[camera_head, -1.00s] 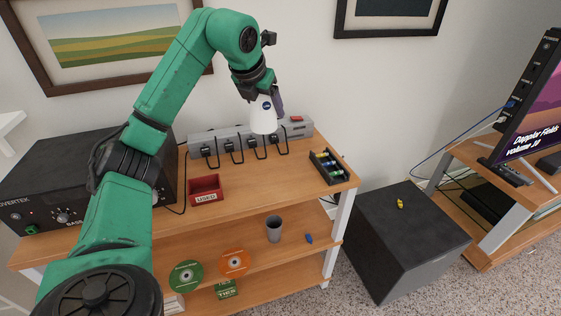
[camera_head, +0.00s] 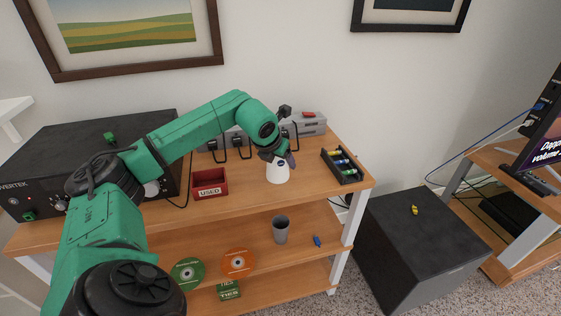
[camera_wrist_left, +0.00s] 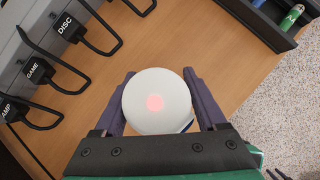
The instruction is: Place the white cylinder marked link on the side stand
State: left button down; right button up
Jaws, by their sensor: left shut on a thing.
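My left gripper (camera_head: 278,158) is shut on the white cylinder (camera_head: 277,174) over the top board of the wooden stand (camera_head: 240,196). The cylinder is upright, with its lower end close to the board. I cannot tell whether it touches. In the left wrist view the cylinder (camera_wrist_left: 157,98) shows its round white top with a pink spot, between the dark fingers of the gripper (camera_wrist_left: 157,104). Its marking is not readable now. My right gripper is not in view.
A grey power strip (camera_head: 300,124) with labelled plugs runs along the wall. A red USED box (camera_head: 210,190) stands left of the cylinder, a black battery tray (camera_head: 343,167) right of it. A dark box (camera_head: 420,240) bearing a small yellow item (camera_head: 414,210) stands on the floor at right.

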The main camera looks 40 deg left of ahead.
pick_arm(q)
grip_release()
jog(key=v, duration=1.2)
jog(key=shift+r, duration=0.1)
